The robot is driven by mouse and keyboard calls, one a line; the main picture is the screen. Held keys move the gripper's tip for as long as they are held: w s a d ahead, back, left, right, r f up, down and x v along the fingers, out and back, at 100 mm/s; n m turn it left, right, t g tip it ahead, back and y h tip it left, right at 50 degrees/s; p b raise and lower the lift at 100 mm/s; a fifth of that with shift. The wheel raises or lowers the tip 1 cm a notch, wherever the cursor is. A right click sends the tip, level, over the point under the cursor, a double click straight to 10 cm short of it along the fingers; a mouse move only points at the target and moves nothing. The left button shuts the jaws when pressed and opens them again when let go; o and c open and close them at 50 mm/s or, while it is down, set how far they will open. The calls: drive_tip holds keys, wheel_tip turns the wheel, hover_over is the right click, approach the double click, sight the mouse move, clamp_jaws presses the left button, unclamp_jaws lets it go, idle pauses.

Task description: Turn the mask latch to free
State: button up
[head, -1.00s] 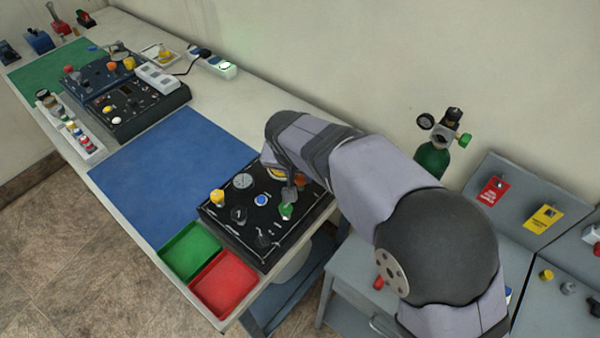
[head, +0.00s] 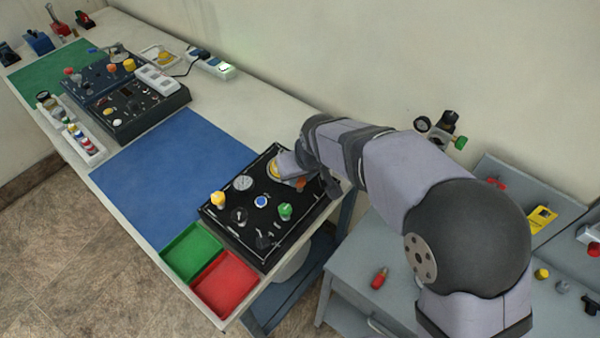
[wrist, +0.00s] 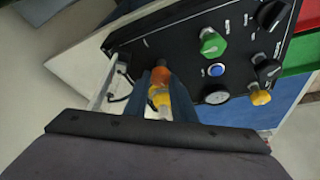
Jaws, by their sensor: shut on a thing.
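The black oxygen panel (head: 225,218) lies at the bench's right end, with several knobs and a gauge. In the wrist view, my gripper (wrist: 160,90) has one finger on each side of an orange piece (wrist: 159,75) and a yellow piece (wrist: 160,101) at the panel's edge. It is shut on the latch there; the fingers hide part of it, and I cannot tell its exact turn position. In the head view, my gripper (head: 290,172) is low over the panel's far side, between a yellow ring (head: 273,171) and an orange part (head: 301,183).
A green knob (head: 285,211), a blue button (head: 261,201) and a yellow knob (head: 218,198) stand near my gripper. Green (head: 178,264) and red (head: 217,301) trays sit in front of the panel. The blue mat (head: 165,175) is clear.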

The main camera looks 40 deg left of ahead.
drive_tip(key=n+b, duration=0.1)
drive_tip(key=n+g, duration=0.1)
drive_tip(key=n, duration=0.1)
drive_tip(key=shift+w+f+n+y+b, duration=0.15)
drive_tip(key=shift+w+n+y+b, duration=0.05)
drive_tip(key=shift+n+y+b, duration=0.15)
drive_tip(key=shift+n+g+b, duration=0.8)
drive_tip(key=shift+n+b, duration=0.2)
drive_tip(key=shift+n, duration=0.65)
drive_tip(key=shift+d, duration=0.1)
drive_tip(key=o, duration=1.1)
drive_tip(key=shift+r, duration=0.2)
drive_tip(key=shift+c, duration=0.2)
drive_tip(key=shift+w+r, duration=0.1)
drive_tip(key=shift+r, duration=0.05)
